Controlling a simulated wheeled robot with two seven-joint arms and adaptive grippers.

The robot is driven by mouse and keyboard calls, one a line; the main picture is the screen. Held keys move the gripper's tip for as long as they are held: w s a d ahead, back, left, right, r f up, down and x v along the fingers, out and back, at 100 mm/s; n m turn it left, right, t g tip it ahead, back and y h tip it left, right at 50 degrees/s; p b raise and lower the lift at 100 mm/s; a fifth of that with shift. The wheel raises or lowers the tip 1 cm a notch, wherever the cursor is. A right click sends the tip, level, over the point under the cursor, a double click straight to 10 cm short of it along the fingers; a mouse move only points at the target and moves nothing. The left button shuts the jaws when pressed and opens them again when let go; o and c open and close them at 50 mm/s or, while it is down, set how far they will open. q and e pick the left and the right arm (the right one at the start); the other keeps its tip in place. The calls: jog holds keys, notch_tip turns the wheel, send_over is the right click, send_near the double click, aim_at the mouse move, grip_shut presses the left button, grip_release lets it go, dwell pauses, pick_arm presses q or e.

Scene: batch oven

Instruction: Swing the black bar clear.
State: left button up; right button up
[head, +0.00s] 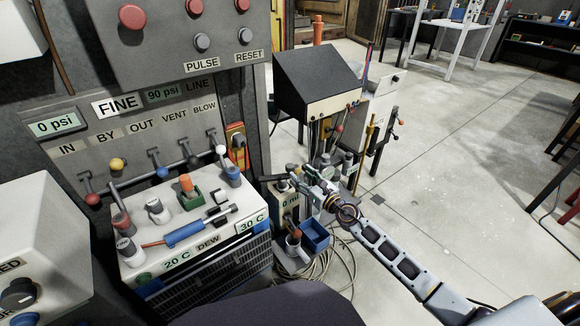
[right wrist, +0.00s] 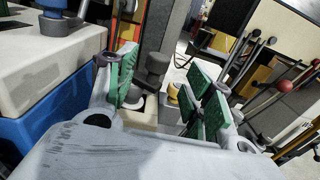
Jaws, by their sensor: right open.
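My right gripper (head: 300,176) reaches in from the lower right in the head view, beside the right end of the white-topped bath unit. In the right wrist view its green-padded fingers (right wrist: 163,78) are spread apart. A dark grey upright knob or post (right wrist: 157,64) stands beyond the gap between them, with a yellow part (right wrist: 172,93) close by. I see nothing clearly held. I cannot pick out the black bar with certainty; the gripper hides part of the area around it. My left gripper is not in view.
A grey valve panel (head: 130,138) with coloured levers stands behind the white-topped unit (head: 205,240), which carries bottles and a blue-handled tool (head: 185,234). A blue bin (head: 315,236) and coiled hoses (head: 340,272) lie below the gripper. Open floor (head: 450,170) extends right.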

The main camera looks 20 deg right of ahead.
aim_at(293, 169)
jog(key=shift+x, duration=3.55)
jog(key=shift+w+a+f, duration=0.1)
jog(key=shift+w, duration=0.1)
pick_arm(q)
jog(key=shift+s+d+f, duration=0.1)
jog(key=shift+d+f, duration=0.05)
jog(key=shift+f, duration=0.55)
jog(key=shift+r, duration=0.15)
pick_arm(e)
grip_shut()
